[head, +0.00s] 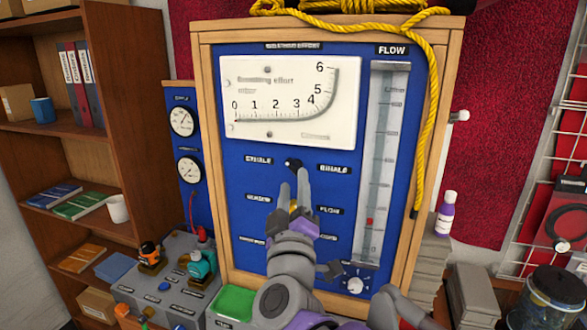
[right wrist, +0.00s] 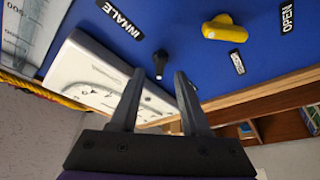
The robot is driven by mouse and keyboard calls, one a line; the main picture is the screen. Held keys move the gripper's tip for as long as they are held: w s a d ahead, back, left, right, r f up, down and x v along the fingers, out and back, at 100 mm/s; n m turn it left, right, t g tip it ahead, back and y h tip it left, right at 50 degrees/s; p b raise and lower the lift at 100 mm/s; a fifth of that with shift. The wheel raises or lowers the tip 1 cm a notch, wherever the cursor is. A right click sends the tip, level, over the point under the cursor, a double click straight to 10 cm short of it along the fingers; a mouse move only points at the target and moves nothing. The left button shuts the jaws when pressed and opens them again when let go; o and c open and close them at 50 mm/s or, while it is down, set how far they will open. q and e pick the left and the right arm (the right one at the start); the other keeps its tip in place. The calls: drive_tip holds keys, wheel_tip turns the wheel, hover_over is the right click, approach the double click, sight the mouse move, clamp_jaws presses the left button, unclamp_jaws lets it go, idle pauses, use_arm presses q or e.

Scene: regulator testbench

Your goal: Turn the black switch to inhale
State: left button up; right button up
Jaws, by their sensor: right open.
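The black switch (head: 293,163) sits on the blue panel, between the EXHALE label (head: 258,160) on its left and the INHALE label (head: 333,169) on its right. My right gripper (head: 294,180) is just below and in front of it, fingers pointing up at the panel. In the right wrist view, the switch (right wrist: 160,62) shows at the gap between the open fingertips (right wrist: 160,76), and the INHALE label (right wrist: 120,18) is nearby. The fingers do not visibly grip the switch. Which way it points is hard to tell. My left gripper is not in view.
A yellow knob (right wrist: 222,27) is on the panel near an OPEN label (right wrist: 287,18). The gauge plate (head: 290,102) is above the switch, the flow tube (head: 383,165) to the right. Yellow rope (head: 424,110) hangs at the wooden frame's right side.

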sight(294, 171)
drive_tip(key=x, duration=0.4)
drive_tip(key=shift+w+p, duration=0.1)
drive_tip(key=shift+p, duration=0.3)
clamp_jaws()
